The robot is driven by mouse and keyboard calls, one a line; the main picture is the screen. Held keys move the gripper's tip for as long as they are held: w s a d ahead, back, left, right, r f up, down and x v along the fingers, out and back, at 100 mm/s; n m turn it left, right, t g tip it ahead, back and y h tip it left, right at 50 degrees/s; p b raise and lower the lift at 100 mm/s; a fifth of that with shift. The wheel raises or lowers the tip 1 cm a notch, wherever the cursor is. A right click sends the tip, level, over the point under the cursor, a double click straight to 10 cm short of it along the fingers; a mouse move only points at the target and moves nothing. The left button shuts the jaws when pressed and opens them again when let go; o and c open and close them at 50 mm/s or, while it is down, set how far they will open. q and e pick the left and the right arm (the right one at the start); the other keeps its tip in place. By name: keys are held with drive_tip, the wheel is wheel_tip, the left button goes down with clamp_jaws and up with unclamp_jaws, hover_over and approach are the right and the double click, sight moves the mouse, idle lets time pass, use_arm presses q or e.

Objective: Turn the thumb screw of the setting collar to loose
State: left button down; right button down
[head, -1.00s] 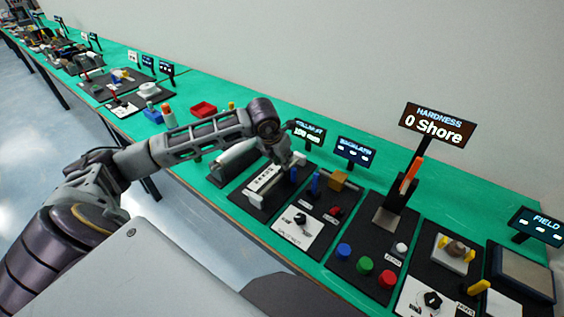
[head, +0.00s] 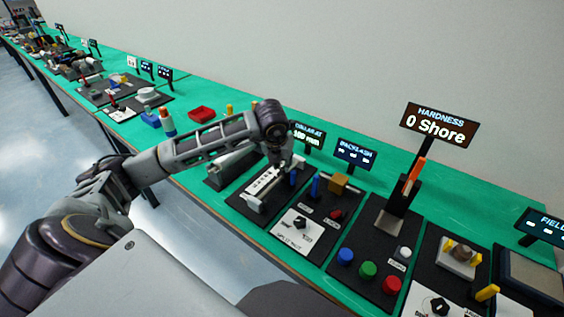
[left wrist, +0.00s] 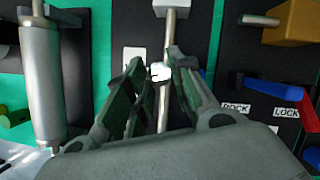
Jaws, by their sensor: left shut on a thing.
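The setting collar's station is a black board (head: 284,197) with a white scale strip, a metal rod (left wrist: 170,35) and a display (head: 308,135) that seems to read "COLLAR AT 100 mm". My left gripper (head: 282,168) is over the rod. In the left wrist view its two dark fingers (left wrist: 152,80) close around a small pale part at the rod, which looks like the thumb screw (left wrist: 160,72). The fingers hide most of the collar, and I cannot read the screw's turn. My right gripper is in neither view.
A grey cylinder (left wrist: 42,80) lies close on the left. Further right is the hardness station with its sign (head: 439,125) and coloured buttons.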

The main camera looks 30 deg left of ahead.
use_arm(q)
drive_tip(key=c, duration=1.2)
unclamp_jaws()
drive_tip(key=shift+c, duration=0.2)
